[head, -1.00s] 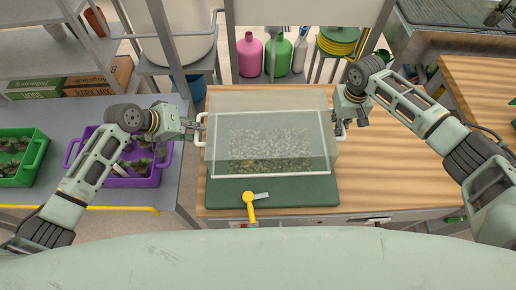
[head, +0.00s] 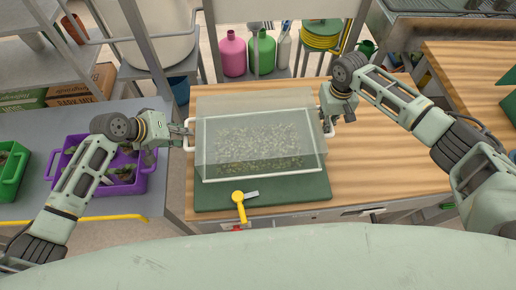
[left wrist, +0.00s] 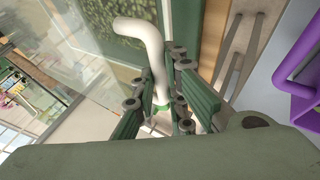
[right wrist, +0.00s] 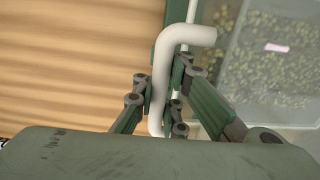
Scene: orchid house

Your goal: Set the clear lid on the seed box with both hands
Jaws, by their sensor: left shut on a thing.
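The clear lid (head: 264,177) has a white rim and a white handle at each end. It lies level over the seed box (head: 262,148), whose pale and greenish seeds show through it. I cannot tell whether a gap is left between lid and box. My left gripper (head: 188,132) is shut on the lid's left handle, and the left wrist view shows the white handle (left wrist: 150,45) between its fingers. My right gripper (head: 328,119) is at the other handle. In the right wrist view its fingers close around that white handle (right wrist: 184,38).
The box stands on a green mat (head: 290,194) on a wooden bench (head: 390,165). A purple crate (head: 135,187) is to the left. Bottles (head: 262,52) stand behind. The bench at right is clear.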

